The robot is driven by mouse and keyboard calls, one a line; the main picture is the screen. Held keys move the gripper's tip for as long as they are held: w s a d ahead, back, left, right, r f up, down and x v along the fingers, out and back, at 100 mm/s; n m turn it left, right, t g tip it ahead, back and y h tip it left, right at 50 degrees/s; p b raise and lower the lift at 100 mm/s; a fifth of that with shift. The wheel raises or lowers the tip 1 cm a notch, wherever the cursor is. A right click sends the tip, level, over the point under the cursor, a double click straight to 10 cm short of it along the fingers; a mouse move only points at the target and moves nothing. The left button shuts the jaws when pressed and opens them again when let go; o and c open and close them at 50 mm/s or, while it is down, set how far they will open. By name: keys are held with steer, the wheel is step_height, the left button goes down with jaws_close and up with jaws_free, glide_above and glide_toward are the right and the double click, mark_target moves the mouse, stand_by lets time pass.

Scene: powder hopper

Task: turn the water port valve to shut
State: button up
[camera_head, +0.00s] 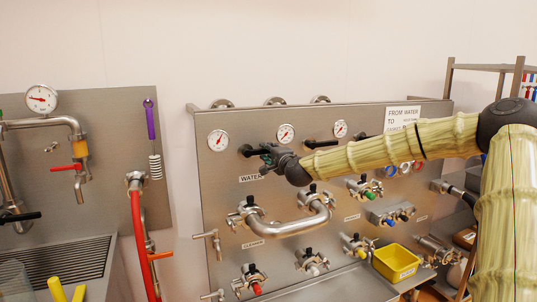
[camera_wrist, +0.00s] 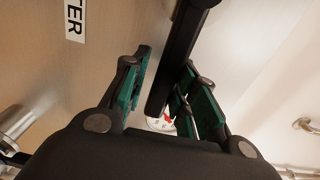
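The water port valve has a black lever handle (camera_head: 247,151) above the WATER label (camera_head: 250,178) on the steel panel. My gripper (camera_head: 268,155) is at this handle and hides part of it. In the wrist view the black handle (camera_wrist: 172,65) runs between the two green-padded fingers of my gripper (camera_wrist: 165,85). The fingers are apart, with a clear gap between the left finger and the handle. The right finger is close to the handle; I cannot tell whether it touches. The valve body is mostly hidden. Part of the WATER label (camera_wrist: 75,18) shows at the upper left.
Gauges (camera_head: 286,134) line the panel's top, with another black lever (camera_head: 320,143) to the right. A bent steel pipe (camera_head: 290,226) juts out below. A yellow bin (camera_head: 396,263) is lower right. A red hose (camera_head: 139,235) hangs left of the panel.

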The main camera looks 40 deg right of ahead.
steer(key=shift+o, duration=0.9)
steer(key=shift+r, duration=0.2)
